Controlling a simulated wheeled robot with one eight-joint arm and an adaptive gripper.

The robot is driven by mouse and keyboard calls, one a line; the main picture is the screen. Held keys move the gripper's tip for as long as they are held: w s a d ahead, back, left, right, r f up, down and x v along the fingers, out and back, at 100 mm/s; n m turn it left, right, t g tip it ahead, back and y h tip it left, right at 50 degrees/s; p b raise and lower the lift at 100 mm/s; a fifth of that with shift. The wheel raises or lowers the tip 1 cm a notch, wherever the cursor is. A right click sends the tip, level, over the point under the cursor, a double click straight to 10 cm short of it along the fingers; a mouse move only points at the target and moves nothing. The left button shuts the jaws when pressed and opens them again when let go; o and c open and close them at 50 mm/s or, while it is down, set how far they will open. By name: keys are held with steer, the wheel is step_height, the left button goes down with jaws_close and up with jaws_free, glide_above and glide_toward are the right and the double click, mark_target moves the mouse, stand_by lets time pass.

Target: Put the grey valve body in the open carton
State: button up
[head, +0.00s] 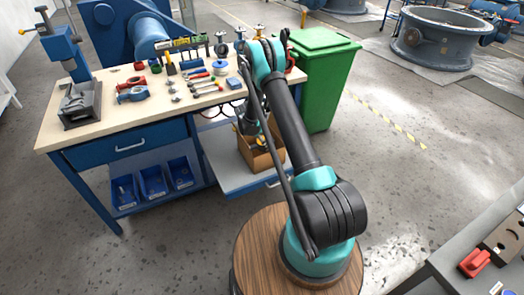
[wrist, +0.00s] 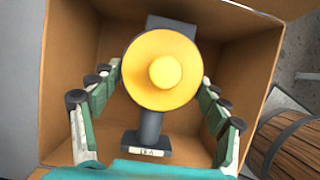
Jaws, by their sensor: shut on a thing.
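The grey valve body (wrist: 152,128) is dark grey with a round yellow top (wrist: 163,72) and a small pale label at its lower end. My gripper (wrist: 160,82) is shut on it, with fingers on its left and right sides. The open carton (wrist: 62,70) is brown and surrounds the body in the wrist view. In the head view the carton (head: 266,161) stands on a low grey pull-out surface under the bench, partly behind my arm. A bit of yellow and black shows inside it. Whether the body touches the carton floor I cannot tell.
The workbench (head: 113,134) holds a blue press (head: 65,48), red and blue valve parts (head: 132,92) and several hand tools (head: 200,84). Blue bins (head: 152,183) sit on its lower shelf. A green bin (head: 325,80) stands right of the carton. Open floor lies further right.

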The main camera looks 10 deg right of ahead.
mark_target(262, 149)
steer(key=shift+f, duration=2.8)
steer(key=o, duration=1.7)
steer(key=shift+f, duration=0.1)
